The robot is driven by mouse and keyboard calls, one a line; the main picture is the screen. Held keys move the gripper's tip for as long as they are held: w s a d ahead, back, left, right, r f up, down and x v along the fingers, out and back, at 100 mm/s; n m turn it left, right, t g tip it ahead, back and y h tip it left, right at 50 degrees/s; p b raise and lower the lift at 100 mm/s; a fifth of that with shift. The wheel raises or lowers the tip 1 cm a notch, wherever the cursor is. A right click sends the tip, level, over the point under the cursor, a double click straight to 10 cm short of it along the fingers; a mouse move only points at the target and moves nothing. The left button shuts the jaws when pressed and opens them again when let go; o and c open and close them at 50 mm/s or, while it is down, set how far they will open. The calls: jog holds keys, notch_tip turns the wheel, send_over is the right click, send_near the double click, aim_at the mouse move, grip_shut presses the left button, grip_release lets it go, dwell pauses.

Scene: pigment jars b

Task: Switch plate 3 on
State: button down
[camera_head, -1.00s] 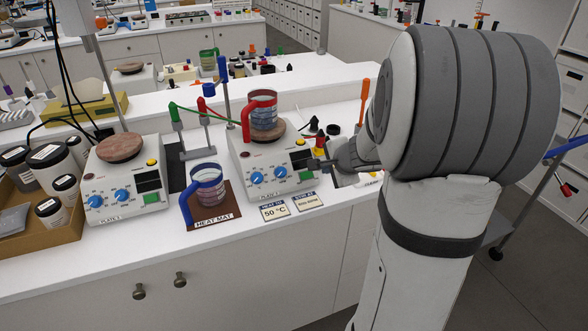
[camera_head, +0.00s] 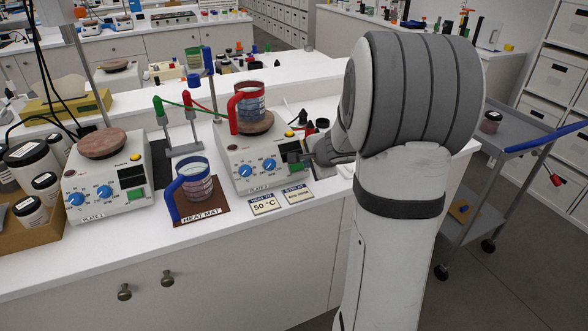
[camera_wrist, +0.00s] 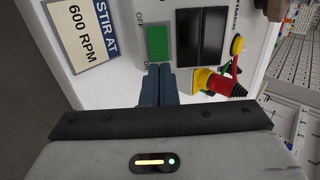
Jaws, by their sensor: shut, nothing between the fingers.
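The right hotplate (camera_head: 230,165) has blue knobs, a dark display and a green switch (camera_head: 293,168) on its front; its plate number is too small to read. A red-handled beaker (camera_head: 249,110) stands on its round top. My gripper (camera_head: 304,162) is at the right end of that front panel. In the wrist view the green switch (camera_wrist: 158,43) lies between the OFF and ON marks, beside the dark display (camera_wrist: 200,36). My shut, empty fingers (camera_wrist: 157,72) are at the ON end of the switch; whether they touch it I cannot tell.
Another hotplate (camera_head: 125,200) stands at the left. A blue-handled beaker (camera_head: 196,180) sits on the heat mat (camera_head: 211,213). Cards reading 50 °C (camera_head: 264,204) and stir at 600 RPM (camera_wrist: 83,30) lie in front. Red and yellow plugs (camera_wrist: 218,82) are close beside my fingers.

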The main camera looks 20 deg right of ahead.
jog(key=shift+w+f, duration=0.1)
jog(key=shift+f, duration=0.1)
jog(key=shift+w+f+b, duration=0.15)
jog(key=shift+w+b, duration=0.1)
jog(key=shift+b, duration=0.15)
jog(key=p+v, duration=0.3)
jog(key=v, duration=0.8)
jog(key=shift+s+r, duration=0.25)
jog(key=shift+a, duration=0.1)
jog(key=s+a+n+g+y, duration=0.1)
jog(key=s+a+n, duration=0.25)
jog(key=a, duration=0.25)
jog(key=s+a+n+g+y, duration=0.1)
jog(key=s+a+n, duration=0.1)
jog(key=a+n, duration=0.3)
jog(key=s+a+n+g+h, duration=0.1)
jog(key=s+a+n+g, duration=0.1)
jog(key=s+n, duration=0.2)
jog(key=s+a+n+g+h, duration=0.1)
jog(key=s+n, duration=0.4)
jog(key=s, duration=0.6)
jog(key=a+f+g, duration=0.1)
jog(key=a, duration=0.1)
jog(key=shift+a+g, duration=0.25)
jog(key=shift+g, duration=0.05)
